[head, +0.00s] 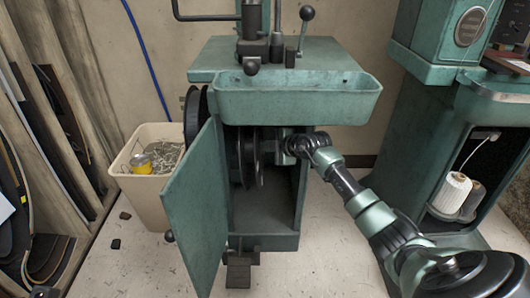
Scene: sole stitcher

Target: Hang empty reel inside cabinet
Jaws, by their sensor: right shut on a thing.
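The green cabinet (268,243) stands in the middle of the head view, with its door (196,212) swung open to the left. A dark reel (247,163) is upright in the upper part of the opening, seen nearly edge-on with a gap between its two discs. My right arm reaches in from the right, and my right gripper (284,150) is at the reel's right side, shut on it. The fingertips are small and partly in shadow. Whatever supports the reel inside is hidden. My left gripper is out of view.
A green trough (298,100) juts out above the opening. A black wheel (192,116) is on the cabinet's left side. A beige bin (146,190) of scraps stands left of the door. Another green machine with a white thread spool (452,192) is at right. The cabinet floor looks clear.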

